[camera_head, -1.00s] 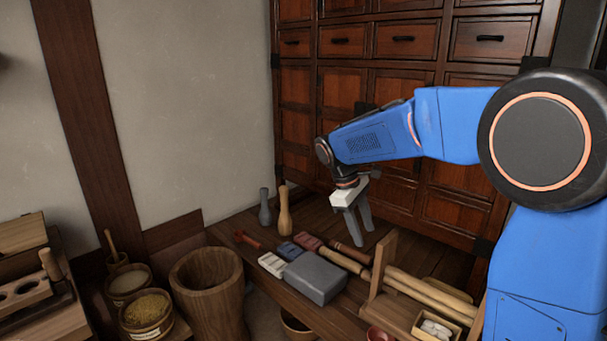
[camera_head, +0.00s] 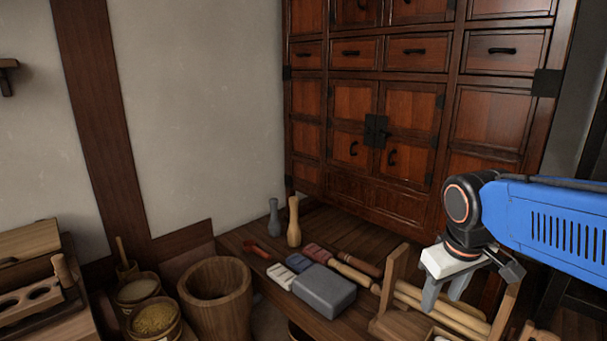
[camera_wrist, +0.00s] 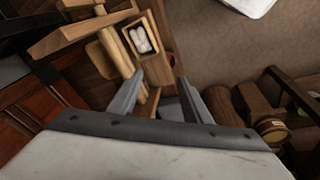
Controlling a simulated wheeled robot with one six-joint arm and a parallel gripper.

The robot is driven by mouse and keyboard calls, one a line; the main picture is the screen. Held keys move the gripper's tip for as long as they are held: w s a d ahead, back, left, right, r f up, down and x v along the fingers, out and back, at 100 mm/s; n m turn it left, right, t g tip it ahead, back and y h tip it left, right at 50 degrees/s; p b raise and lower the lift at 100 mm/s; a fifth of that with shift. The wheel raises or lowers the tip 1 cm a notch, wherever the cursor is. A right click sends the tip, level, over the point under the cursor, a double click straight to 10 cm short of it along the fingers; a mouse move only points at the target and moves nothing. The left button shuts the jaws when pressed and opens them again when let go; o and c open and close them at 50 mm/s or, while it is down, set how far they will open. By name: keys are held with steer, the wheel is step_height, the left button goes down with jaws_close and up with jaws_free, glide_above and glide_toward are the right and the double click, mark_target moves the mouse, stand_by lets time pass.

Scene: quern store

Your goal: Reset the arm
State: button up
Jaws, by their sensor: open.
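My gripper (camera_head: 445,296) hangs from my blue arm at the right of the head view, jaws pointing down. It is open and empty, in front of the wooden rack with pale rollers at the bench's right end. In the wrist view my gripper's two grey fingers (camera_wrist: 158,98) stand apart with nothing between them. The rack's roller (camera_wrist: 117,50) and a small box of white pieces (camera_wrist: 140,36) show beyond the fingers there.
A grey stone block (camera_head: 324,291) and several brushes lie on the low wooden bench (camera_head: 232,240). A wooden tub (camera_head: 217,290) and grain baskets stand left of it. A tall drawer cabinet (camera_head: 400,120) rises behind. Open floor (camera_wrist: 235,60) shows in the wrist view.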

steer(key=s+d+f+m+t, duration=0.1)
steer(key=s+f+m+t, duration=0.1)
steer(key=s, duration=0.7)
step_height(320, 180, down, 2)
steer(key=shift+s+f+m+y, duration=0.1)
steer(key=shift+s+m+y, duration=0.3)
steer(key=shift+m, duration=0.3)
stand_by(1.1)
